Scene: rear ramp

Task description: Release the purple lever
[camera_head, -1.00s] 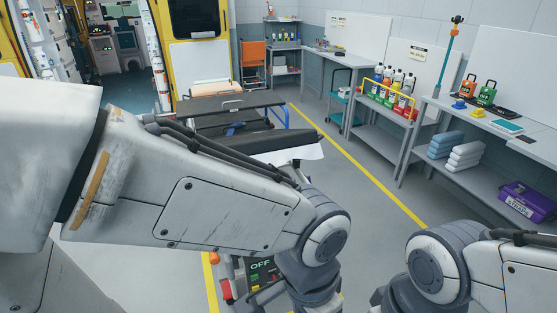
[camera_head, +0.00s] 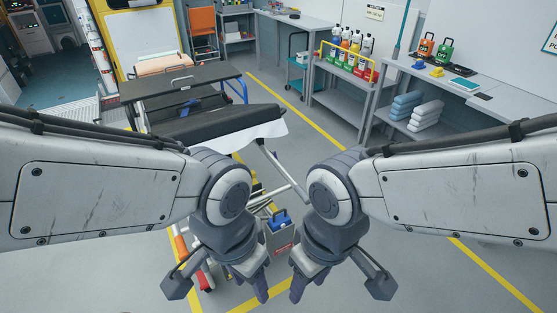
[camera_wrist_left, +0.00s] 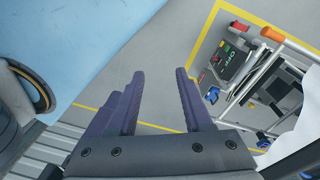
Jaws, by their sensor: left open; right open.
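A workbench (camera_head: 410,68) with orange and green devices runs along the right wall. A shelf unit (camera_head: 338,98) holds coloured bottles. The floor (camera_head: 420,280) at the front right is clear.

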